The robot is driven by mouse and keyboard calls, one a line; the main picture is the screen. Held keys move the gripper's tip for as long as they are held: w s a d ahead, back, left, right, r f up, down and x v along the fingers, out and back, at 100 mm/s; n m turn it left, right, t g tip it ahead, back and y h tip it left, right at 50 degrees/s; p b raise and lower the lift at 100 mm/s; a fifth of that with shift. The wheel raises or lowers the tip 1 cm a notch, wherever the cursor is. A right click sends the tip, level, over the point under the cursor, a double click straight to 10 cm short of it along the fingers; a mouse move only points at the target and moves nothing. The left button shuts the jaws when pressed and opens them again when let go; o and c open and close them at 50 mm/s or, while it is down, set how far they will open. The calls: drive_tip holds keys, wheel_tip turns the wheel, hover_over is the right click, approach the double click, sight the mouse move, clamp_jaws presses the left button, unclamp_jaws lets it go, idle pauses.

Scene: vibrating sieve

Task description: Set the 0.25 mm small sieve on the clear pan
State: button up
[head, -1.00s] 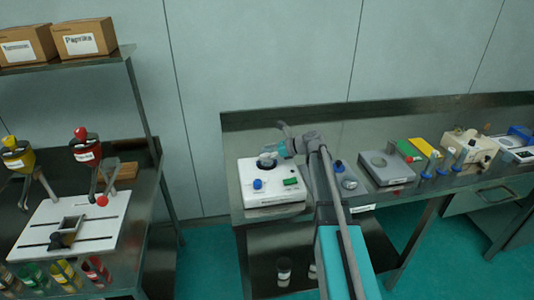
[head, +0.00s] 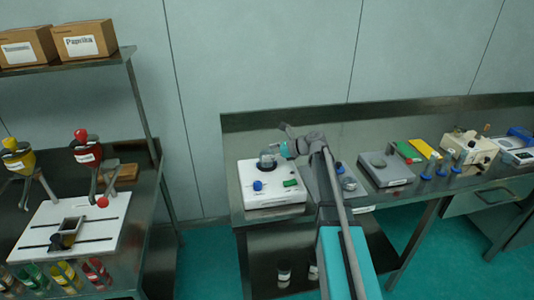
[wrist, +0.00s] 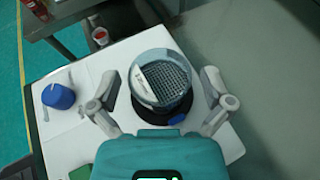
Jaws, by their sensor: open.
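A small round sieve (wrist: 160,78) with a pale rim, a dark mesh and a white label stands on the black round seat (wrist: 178,119) of the white shaker (wrist: 80,134). The label is too small to read. It also shows in the head view (head: 267,161) at the left end of the steel bench. My gripper (wrist: 160,86) is open, with one finger on each side of the sieve and small gaps visible. In the head view my gripper (head: 283,148) is just above and behind the sieve. I cannot make out the clear pan; anything beneath the sieve is hidden.
The shaker has a blue knob (wrist: 58,96) left of the sieve and a green display (head: 290,183). A grey balance (head: 386,172) and blue-capped items stand to the right. Another steel table (head: 80,205) stands at left, across a floor gap.

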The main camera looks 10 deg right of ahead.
sight(273, 194)
drive_tip(key=p+v, duration=0.4)
drive_tip(key=v, duration=0.7)
idle(0.4)
